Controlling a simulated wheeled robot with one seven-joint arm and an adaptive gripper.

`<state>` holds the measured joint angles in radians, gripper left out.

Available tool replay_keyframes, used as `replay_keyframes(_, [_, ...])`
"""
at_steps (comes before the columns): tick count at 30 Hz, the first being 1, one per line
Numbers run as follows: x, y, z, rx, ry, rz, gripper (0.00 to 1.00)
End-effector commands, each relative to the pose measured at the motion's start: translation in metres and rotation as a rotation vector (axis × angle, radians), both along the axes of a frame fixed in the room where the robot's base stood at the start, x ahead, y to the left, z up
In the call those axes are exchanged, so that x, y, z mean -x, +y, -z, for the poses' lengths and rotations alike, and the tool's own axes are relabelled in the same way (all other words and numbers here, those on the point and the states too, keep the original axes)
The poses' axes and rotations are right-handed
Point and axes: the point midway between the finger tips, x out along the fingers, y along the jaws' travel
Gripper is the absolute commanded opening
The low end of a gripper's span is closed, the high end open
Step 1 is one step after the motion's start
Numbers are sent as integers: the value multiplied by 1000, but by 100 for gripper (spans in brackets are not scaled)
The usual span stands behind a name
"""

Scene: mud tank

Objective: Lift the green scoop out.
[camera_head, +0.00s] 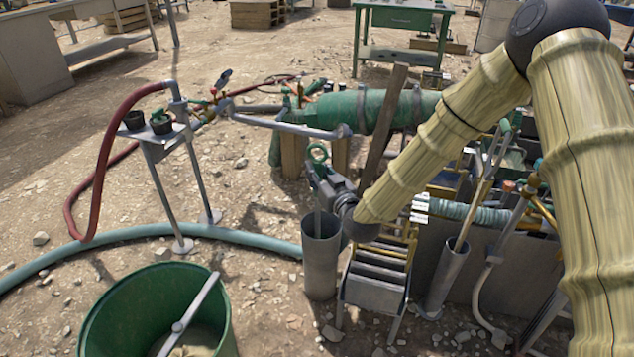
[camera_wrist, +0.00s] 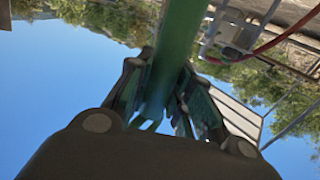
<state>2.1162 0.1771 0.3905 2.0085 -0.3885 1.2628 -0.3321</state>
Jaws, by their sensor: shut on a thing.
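The green scoop shows as a green ring (camera_head: 317,152) just above my gripper (camera_head: 318,182) in the head view. In the wrist view its green shaft (camera_wrist: 182,45) runs between the two fingers of my gripper (camera_wrist: 172,105), which is shut on it. My gripper is above the open mouth of an upright grey tube (camera_head: 321,262). A thin part of the scoop runs down from the gripper toward that mouth. Its lower end is hidden, so I cannot tell how deep it sits.
A second grey tube (camera_head: 441,282) holding a rod stands to the right, past a grey slotted rack (camera_head: 374,292). A green bucket (camera_head: 110,318) is at the front left. A small stand (camera_head: 163,150) with a red hose is behind it. A pale green hose (camera_head: 120,239) crosses the ground.

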Motion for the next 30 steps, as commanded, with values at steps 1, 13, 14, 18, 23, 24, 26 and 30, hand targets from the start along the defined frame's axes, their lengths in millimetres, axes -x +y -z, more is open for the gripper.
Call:
replay_keyframes(1, [-1,0,-17,0,-3,-1,0])
replay_keyframes(13, [0,0,-109,-1,-3,-1,0])
replay_keyframes(14, [0,0,-114,0,-3,-1,0])
replay_keyframes(18, [0,0,-134,0,-1,0,0])
replay_keyframes(23, [0,0,-147,0,-1,-1,0])
replay_keyframes(24, [0,0,-149,0,-1,-1,0])
replay_keyframes(26, [0,0,-150,0,-1,-1,0])
replay_keyframes(30, [0,0,-151,0,0,-1,0])
